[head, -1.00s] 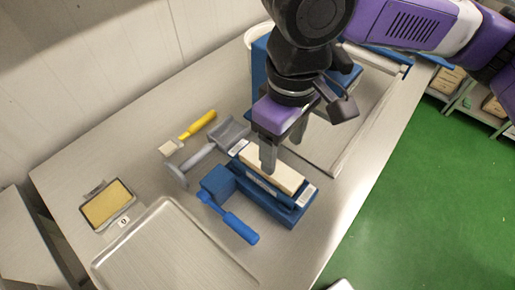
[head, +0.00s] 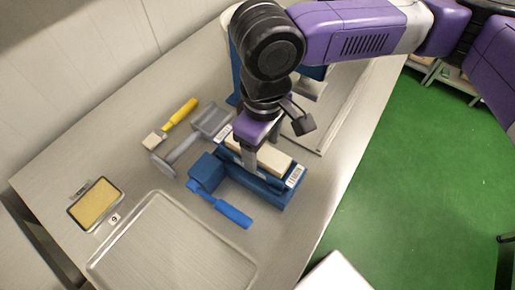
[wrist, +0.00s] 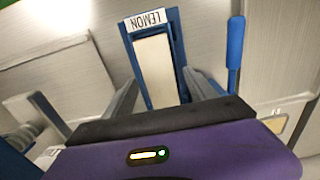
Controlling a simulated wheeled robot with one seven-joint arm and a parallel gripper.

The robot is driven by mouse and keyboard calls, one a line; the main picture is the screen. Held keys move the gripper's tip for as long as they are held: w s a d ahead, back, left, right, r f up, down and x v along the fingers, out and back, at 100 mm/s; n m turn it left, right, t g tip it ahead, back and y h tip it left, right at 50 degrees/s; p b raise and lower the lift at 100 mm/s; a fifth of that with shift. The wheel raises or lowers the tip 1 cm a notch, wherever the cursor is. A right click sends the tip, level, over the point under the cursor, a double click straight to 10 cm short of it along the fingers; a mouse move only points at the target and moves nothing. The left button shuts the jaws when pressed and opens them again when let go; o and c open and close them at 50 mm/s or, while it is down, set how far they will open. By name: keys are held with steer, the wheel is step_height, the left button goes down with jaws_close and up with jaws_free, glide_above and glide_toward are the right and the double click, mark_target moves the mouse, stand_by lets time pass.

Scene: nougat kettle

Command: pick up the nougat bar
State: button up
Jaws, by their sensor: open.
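The nougat bar (head: 272,160) is a long cream block lying in a blue holder (head: 283,194) on the steel table. My gripper (head: 258,150) is open and points down at the bar's left end. In the wrist view its two grey fingers (wrist: 162,90) stand on either side of the bar. A gap shows beside the bar; finger depth is unclear. My gripper hides the bar's near end there.
A framed yellow slab (head: 94,205) and an empty metal tray (head: 165,250) are farther left and in front.

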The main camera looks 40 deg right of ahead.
jaws_close()
steer(key=shift+r, duration=0.1)
